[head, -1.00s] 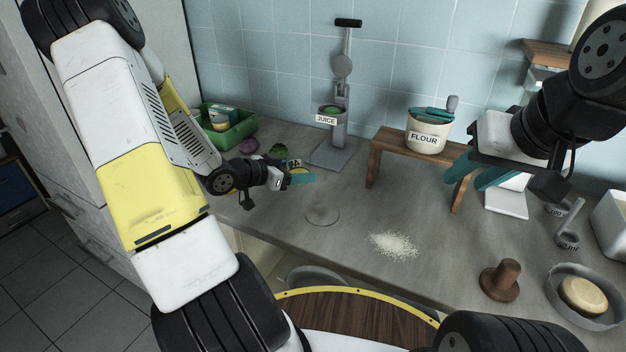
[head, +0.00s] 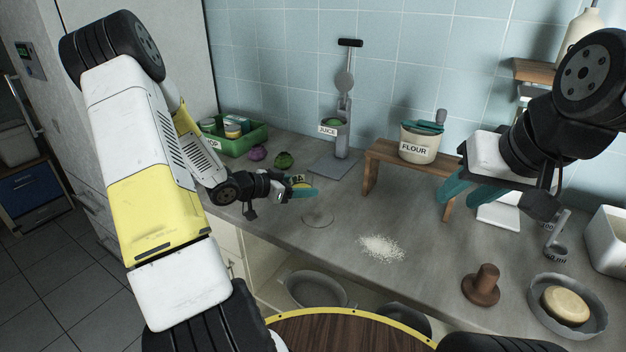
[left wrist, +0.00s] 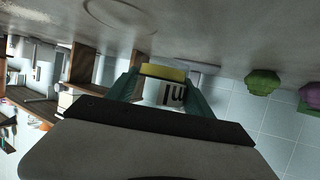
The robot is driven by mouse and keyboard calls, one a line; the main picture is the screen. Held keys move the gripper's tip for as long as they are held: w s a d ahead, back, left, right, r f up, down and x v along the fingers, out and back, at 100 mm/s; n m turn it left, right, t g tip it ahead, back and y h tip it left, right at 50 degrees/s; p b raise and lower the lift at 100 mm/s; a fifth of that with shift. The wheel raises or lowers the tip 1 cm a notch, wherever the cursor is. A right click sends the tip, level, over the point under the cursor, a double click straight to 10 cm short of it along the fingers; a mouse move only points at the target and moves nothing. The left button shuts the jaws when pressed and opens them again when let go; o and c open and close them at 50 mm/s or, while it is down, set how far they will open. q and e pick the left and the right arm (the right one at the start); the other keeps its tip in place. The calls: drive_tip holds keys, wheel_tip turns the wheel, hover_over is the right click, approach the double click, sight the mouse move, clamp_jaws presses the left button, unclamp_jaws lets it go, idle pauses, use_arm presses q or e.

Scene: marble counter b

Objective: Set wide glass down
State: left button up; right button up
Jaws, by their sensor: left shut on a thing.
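My left gripper (head: 303,190) is shut on a small container (head: 298,181) with a white label and a yellow band, close above the counter. The left wrist view shows the container (left wrist: 168,85) between the teal fingers, its lettering upside down. I cannot tell whether it is a glass. A faint round outline (head: 318,219) lies on the counter just in front of the gripper; it also shows in the left wrist view (left wrist: 118,14). I cannot tell whether it is a flat disc or clear glass. My right gripper (head: 474,187) hangs open and empty at the right.
A green crate (head: 238,143), purple and green vegetables (head: 284,160) and a juice press (head: 335,165) stand behind. A flour pot (head: 418,148) sits on a wooden stool (head: 400,160). Spilled flour (head: 381,248), a brown stamp (head: 482,285) and a bowl (head: 590,325) lie to the right.

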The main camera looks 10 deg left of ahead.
sight(303, 179)
use_arm(q)
drive_tip(key=w, duration=0.4)
drive_tip(key=shift+w+a+f, duration=0.2)
drive_tip(key=shift+w+a, duration=0.2)
drive_tip(key=shift+w+f, duration=0.2)
drive_tip(key=shift+f, duration=1.6)
drive_tip(key=shift+f, duration=0.1)
drive_tip(key=o, duration=1.6)
